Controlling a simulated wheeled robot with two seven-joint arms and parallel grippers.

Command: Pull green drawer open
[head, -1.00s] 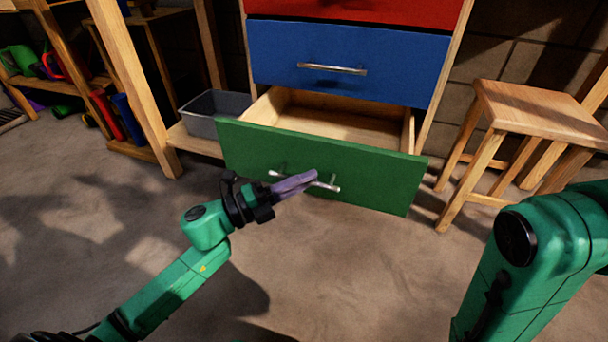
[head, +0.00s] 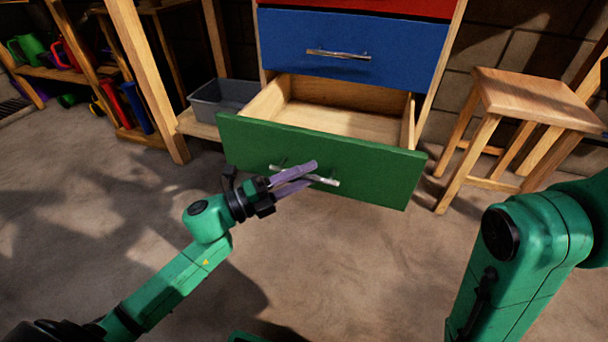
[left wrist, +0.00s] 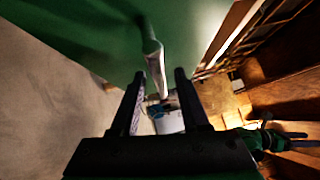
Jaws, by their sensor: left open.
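The green drawer (head: 370,172) is the lowest of the stack in the head view. It is pulled well out, and its bare wooden inside (head: 340,118) shows empty. Its silver bar handle (head: 325,180) runs across the green front. My left gripper (head: 303,176) is open at the handle, its two purple fingers apart above and below the bar. In the left wrist view the handle (left wrist: 154,65) reaches toward the space between the dark fingers (left wrist: 158,95). I cannot tell whether a finger touches it. My right gripper is out of view; only my right arm shows.
The blue drawer (head: 352,48) above is shut. A grey bin (head: 222,98) stands on a low wooden shelf left of the drawer. A wooden stool (head: 530,100) stands to the right. The concrete floor (head: 330,265) in front is clear.

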